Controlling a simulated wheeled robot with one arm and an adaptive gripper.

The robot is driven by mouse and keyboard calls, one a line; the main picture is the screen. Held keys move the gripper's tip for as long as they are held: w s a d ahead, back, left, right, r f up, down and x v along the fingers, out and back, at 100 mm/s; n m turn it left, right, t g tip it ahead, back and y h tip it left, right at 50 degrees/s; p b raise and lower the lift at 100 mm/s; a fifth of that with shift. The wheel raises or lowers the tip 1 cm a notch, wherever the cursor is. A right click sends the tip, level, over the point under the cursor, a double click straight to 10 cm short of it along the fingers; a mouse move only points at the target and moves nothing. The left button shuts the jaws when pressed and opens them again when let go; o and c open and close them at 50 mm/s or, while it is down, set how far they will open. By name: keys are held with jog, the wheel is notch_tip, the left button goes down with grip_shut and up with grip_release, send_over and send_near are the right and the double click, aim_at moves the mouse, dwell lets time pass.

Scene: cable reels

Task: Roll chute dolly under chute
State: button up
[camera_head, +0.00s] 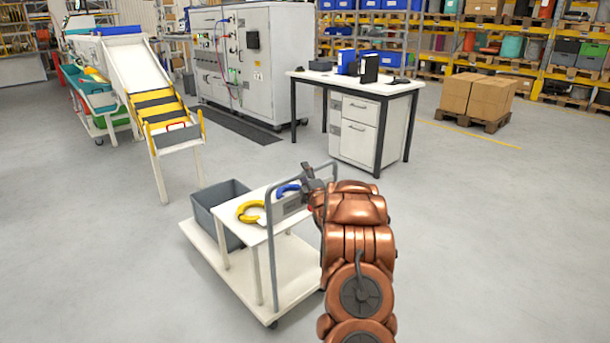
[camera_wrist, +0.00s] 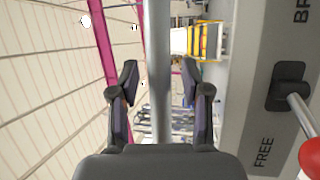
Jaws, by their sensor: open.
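The chute dolly (camera_head: 205,240) is a low white platform on castors, with a grey push handle (camera_head: 270,250) at its near right side. A grey bin (camera_head: 222,230) stands on it beside a small white table (camera_head: 240,225) carrying a yellow ring and a blue ring. The white chute (camera_head: 135,65) with yellow bars slopes down at the upper left, apart from the dolly. My gripper (camera_head: 313,178) is at the handle's top. In the wrist view my gripper (camera_wrist: 158,80) is open, and a grey bar (camera_wrist: 158,40) lies between its fingers; contact cannot be told.
A grey panel (camera_wrist: 240,120) marked FREE bears a lever with a red knob (camera_wrist: 311,157). A white workbench (camera_head: 355,82) stands beyond the dolly, and a grey machine cabinet (camera_head: 265,65) behind. Boxes (camera_head: 475,97) sit on a pallet at right. Floor between dolly and chute looks clear.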

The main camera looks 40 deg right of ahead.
grip_shut()
dwell(0.6)
